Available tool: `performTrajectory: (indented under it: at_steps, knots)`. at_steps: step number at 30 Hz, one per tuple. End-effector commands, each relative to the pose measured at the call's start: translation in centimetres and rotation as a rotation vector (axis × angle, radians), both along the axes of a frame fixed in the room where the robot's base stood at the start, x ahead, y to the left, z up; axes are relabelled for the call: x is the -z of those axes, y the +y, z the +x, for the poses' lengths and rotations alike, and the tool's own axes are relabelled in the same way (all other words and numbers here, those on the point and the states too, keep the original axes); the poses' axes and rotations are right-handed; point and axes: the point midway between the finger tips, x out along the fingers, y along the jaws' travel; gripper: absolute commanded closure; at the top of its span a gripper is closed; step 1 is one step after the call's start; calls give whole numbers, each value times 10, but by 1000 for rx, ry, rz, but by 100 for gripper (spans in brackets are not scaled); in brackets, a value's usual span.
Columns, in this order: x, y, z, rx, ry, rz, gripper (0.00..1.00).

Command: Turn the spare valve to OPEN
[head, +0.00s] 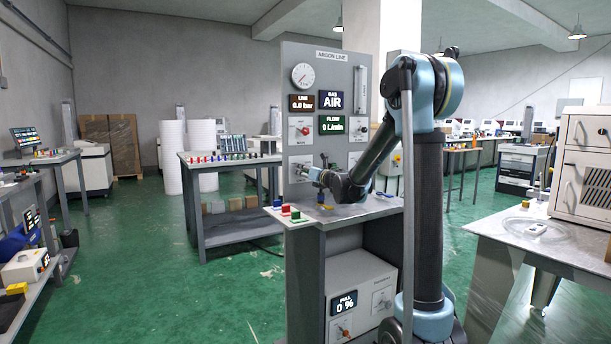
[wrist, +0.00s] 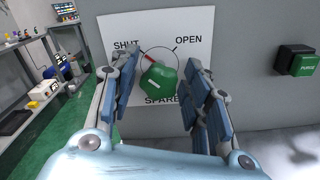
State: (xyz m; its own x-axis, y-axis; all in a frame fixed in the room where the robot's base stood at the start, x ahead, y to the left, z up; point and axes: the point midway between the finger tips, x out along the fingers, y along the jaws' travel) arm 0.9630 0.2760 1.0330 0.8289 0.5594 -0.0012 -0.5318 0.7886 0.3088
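The spare valve (wrist: 160,80) is a green knob on a white plate (wrist: 198,24) marked SHUT at upper left, OPEN at upper right and SPARE below. A red pointer mark at the knob's upper left lies toward SHUT. My gripper (wrist: 160,68) is open, with one finger on each side of the knob. The left finger is close to the knob; I cannot tell whether it touches. A gap shows at the right finger. In the head view my gripper (head: 312,174) is at the lower left of the ARGON LINE panel (head: 333,72) and hides the knob.
A black box with a green PURGE button (wrist: 303,65) is on the panel to the right of the plate. Small colored blocks (head: 290,212) lie on the bench ledge below my gripper. The displays read AIR (head: 331,100), 0.0 bar and 0 L/min.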

Motion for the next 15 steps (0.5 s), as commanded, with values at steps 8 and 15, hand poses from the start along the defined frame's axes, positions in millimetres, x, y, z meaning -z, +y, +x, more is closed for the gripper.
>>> performTrajectory:
  at_steps: [8, 15]
  knots:
    - [0, -1, 0, 1, 0, 0, 97]
    - [0, -1, 0, 2, 18, 27, 97]
